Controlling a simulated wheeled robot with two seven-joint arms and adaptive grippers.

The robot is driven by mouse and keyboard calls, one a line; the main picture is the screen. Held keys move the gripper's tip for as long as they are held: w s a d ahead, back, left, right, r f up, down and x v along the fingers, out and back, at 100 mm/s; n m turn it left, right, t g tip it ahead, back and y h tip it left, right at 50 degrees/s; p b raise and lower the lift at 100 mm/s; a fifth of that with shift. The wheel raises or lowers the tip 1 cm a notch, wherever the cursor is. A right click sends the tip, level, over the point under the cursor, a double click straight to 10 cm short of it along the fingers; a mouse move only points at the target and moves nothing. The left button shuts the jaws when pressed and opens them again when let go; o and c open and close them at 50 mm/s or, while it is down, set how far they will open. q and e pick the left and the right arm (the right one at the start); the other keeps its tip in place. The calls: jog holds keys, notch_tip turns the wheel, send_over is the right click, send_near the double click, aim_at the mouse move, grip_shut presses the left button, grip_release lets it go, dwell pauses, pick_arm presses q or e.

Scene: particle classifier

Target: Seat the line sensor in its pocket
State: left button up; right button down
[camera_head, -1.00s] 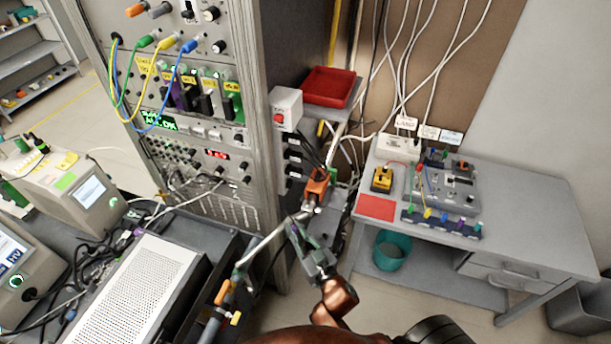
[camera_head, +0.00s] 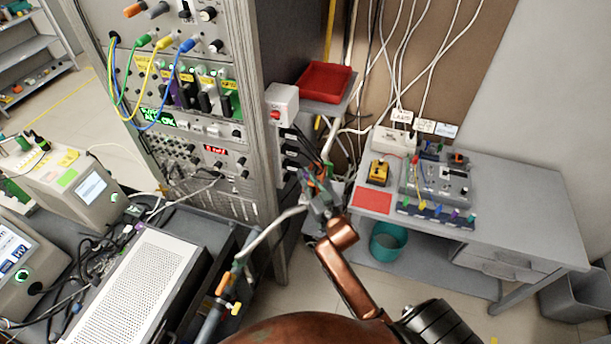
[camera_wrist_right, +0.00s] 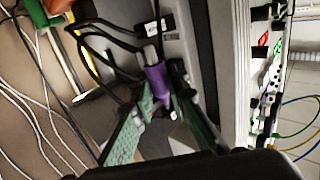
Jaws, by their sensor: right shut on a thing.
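My right gripper (camera_head: 320,198) is raised beside the right side of the tall rack. In the right wrist view its green fingers (camera_wrist_right: 158,112) are shut on a purple piece with a pale metal end (camera_wrist_right: 157,84), which looks like the line sensor. The pale end points away from the gripper, toward a light strip with black, white-labelled blocks (camera_wrist_right: 154,27). Those blocks also show on the rack's side (camera_head: 291,150). I cannot tell which opening is the pocket, or whether the piece touches it. The fingers partly hide the piece.
Black cables (camera_wrist_right: 97,40) loop close to the held piece. A grey box with a red button (camera_head: 282,104) and a red tray (camera_head: 323,82) are above. A grey bench (camera_head: 520,205) stands right. A perforated white case (camera_head: 135,285) lies lower left.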

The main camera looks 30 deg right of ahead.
jog(key=shift+f+b, duration=0.35)
jog(key=shift+f, duration=0.3)
jog(key=shift+f+b, duration=0.5)
jog(key=shift+f, duration=0.3)
notch_tip(320, 180, down, 2)
jog(key=shift+f+b, duration=0.1)
jog(key=shift+b, duration=0.55)
jog(key=shift+f, duration=0.3)
pick_arm(q)
jog(key=f, duration=0.3)
jog(key=shift+s+f, duration=0.1)
jog(key=shift+s, duration=0.1)
jog(key=shift+s, duration=0.3)
jog(key=shift+w+r+p, duration=0.15)
jog(key=shift+r+p, duration=0.5)
jog(key=shift+r, duration=0.2)
jog(key=shift+f+b, duration=0.75)
jog(key=shift+f, duration=0.05)
pick_arm(e)
jog(key=shift+f, duration=1.6)
